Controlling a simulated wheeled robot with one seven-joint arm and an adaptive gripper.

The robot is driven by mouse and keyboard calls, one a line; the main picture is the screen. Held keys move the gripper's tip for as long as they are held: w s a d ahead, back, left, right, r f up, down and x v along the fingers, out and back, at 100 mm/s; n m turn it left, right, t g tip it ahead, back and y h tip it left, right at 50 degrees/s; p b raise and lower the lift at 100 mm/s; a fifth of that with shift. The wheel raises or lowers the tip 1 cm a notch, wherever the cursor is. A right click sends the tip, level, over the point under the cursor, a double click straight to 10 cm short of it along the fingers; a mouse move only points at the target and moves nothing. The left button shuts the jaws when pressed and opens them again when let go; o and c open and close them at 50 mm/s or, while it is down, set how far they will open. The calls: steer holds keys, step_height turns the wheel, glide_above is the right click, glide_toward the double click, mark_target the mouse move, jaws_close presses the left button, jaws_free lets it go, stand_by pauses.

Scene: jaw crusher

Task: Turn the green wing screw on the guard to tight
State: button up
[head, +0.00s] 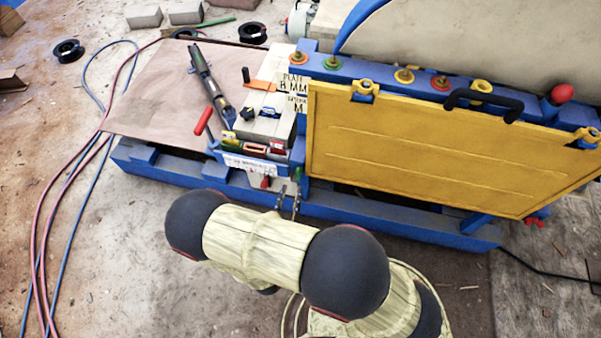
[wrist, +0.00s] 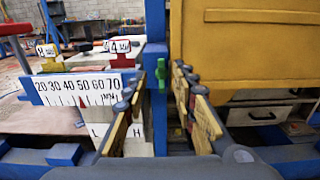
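The green wing screw (wrist: 161,73) shows in the wrist view as a small upright green piece on a blue post, just left of the yellow guard (wrist: 250,50). My gripper (wrist: 157,82) is open, with its two yellow-and-dark fingers on either side of the screw in the picture. I cannot tell the remaining depth between the fingertips and the screw. No finger visibly touches it. In the head view my gripper (head: 290,196) is low at the left edge of the guard (head: 430,150).
A white scale plate (wrist: 80,88) with numbers stands left of the screw. A red-handled lever (head: 203,121) and blocks stand on the blue frame (head: 400,217). The guard carries a black handle (head: 484,98). Hoses (head: 70,180) lie on the floor at left.

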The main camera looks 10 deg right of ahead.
mark_target(297, 173)
steer(key=shift+b+x, duration=1)
steer(key=shift+x, duration=2.9)
steer(key=shift+c, duration=0.4)
jaws_close()
